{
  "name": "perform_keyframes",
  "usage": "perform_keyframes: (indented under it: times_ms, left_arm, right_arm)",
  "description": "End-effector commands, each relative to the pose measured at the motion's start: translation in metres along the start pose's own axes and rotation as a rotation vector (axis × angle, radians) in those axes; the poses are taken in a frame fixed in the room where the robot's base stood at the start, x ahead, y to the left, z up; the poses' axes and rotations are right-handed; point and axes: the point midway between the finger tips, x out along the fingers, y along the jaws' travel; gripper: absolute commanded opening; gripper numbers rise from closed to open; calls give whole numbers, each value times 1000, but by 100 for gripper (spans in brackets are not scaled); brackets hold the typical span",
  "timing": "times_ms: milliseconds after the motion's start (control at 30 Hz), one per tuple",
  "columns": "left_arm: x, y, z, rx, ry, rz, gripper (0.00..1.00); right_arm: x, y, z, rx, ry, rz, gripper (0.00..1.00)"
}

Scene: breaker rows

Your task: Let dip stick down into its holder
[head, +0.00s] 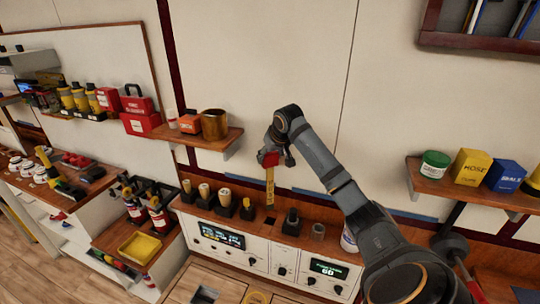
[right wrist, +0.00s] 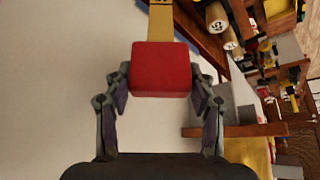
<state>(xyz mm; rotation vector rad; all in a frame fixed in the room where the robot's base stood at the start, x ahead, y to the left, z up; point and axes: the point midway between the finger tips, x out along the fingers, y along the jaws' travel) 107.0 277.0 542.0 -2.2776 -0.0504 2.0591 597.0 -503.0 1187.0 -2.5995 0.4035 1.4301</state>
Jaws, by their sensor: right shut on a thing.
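The dip stick is a yellow strip (head: 270,186) with dark marks and a red block handle (head: 268,159). My right gripper (head: 274,158) is shut on the red handle and holds the stick about upright, strip downward, over the back of the console top. In the right wrist view the red handle (right wrist: 161,69) sits between the two fingers, and the yellow strip (right wrist: 161,20) runs away beyond it. Small dark holders, one with a stick (head: 247,211), stand in a row below. I cannot tell whether the strip's lower end is inside a holder. My left gripper is not in view.
A dark holder with a black-topped item (head: 291,222) and a clear cup (head: 318,231) stand to the right on the console (head: 235,240). Another shelf (head: 480,190) is at the right.

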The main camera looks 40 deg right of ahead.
Motion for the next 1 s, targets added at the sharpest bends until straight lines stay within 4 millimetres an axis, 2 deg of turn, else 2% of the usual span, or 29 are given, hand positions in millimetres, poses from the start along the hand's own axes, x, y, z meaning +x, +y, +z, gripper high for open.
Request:
perform_keyframes:
  times_ms: [33,300,500,1000]
  left_arm:
    - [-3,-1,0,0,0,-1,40]
    - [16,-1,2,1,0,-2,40]
    - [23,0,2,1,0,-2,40]
    - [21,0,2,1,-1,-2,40]
  right_arm:
    - [0,0,0,0,-1,0,1]
    - [30,0,20,0,-1,0,1]
    - [46,0,30,0,0,-1,1]
    - [48,0,30,-1,0,-1,1]
